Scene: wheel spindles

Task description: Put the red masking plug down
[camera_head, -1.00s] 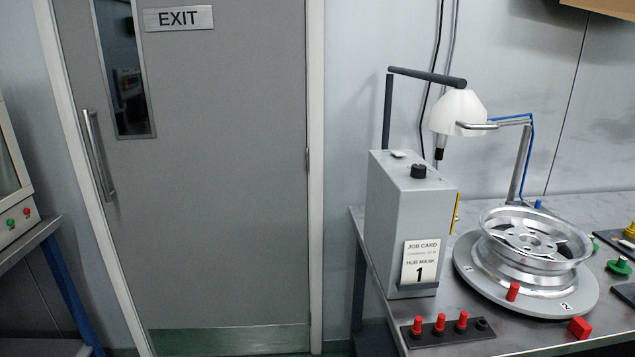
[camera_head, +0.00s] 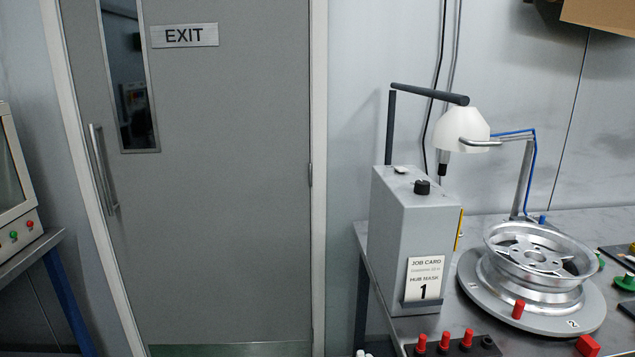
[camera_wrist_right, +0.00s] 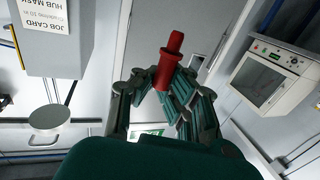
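My right gripper (camera_wrist_right: 164,84) shows in the right wrist view with its green jointed fingers closed around the red masking plug (camera_wrist_right: 171,58). The plug has a wide collar and a narrower end that sticks out past the fingertips. It is held in the air, apart from any surface. In the head view, several similar red plugs (camera_head: 444,342) stand in a black rack (camera_head: 468,348) on the bench at the bottom edge. My left gripper is in neither view.
A silver wheel (camera_head: 540,262) lies on the round turntable (camera_head: 475,291). A grey box (camera_head: 405,225) with a job card (camera_head: 422,279) stands at the bench's left end. A red block (camera_head: 588,346) sits at the front.

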